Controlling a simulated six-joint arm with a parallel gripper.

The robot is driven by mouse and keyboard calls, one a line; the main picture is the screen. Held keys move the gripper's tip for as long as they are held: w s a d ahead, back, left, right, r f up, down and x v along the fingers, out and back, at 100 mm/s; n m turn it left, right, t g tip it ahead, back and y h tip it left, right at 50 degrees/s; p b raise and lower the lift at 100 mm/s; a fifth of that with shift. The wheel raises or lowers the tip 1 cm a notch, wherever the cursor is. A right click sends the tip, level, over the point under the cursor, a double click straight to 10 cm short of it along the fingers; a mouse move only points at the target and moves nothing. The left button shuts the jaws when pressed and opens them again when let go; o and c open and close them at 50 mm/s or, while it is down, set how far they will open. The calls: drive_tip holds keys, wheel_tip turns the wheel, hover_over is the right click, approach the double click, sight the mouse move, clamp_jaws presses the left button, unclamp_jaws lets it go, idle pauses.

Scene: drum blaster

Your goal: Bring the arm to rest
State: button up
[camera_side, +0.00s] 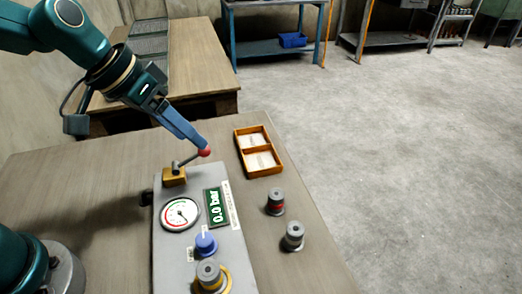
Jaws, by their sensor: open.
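My gripper (200,143) is open, with its blue fingers pointing down and to the right. Its tips are at the red ball (205,152) on the end of a grey lever. I cannot tell whether they touch it. The lever rises from a brass-coloured valve block (174,177) at the far end of a grey control panel (172,252). The panel carries a round gauge (180,214), a green display (215,206) reading 0.0 bar, a blue knob (206,243) and a grey cylinder (209,272) at a yellow fitting.
An orange wooden tray (279,171) with two compartments lies right of the lever. A grey cylinder with a red band (275,202) and a plain grey one (293,237) stand on the table (90,180). The table's left side is clear.

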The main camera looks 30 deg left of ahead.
drive_tip(key=shift+s+a+r, duration=0.2)
drive_tip(key=shift+s+r, duration=0.1)
drive_tip(key=shift+r, duration=0.35)
drive_tip(key=s+a+r+t+y, duration=0.1)
drive_tip(key=s+r+t, duration=0.1)
drive_tip(key=s+r, duration=0.35)
drive_tip(key=s+a+f+n+g+y, duration=0.1)
drive_tip(key=s+a+f+y, duration=0.1)
drive_tip(key=s+a+f, duration=0.2)
drive_tip(key=s, duration=0.3)
drive_tip(key=shift+s+n, duration=0.2)
drive_tip(key=shift+n, duration=0.2)
drive_tip(key=shift+o, duration=0.3)
drive_tip(key=shift+f, duration=0.1)
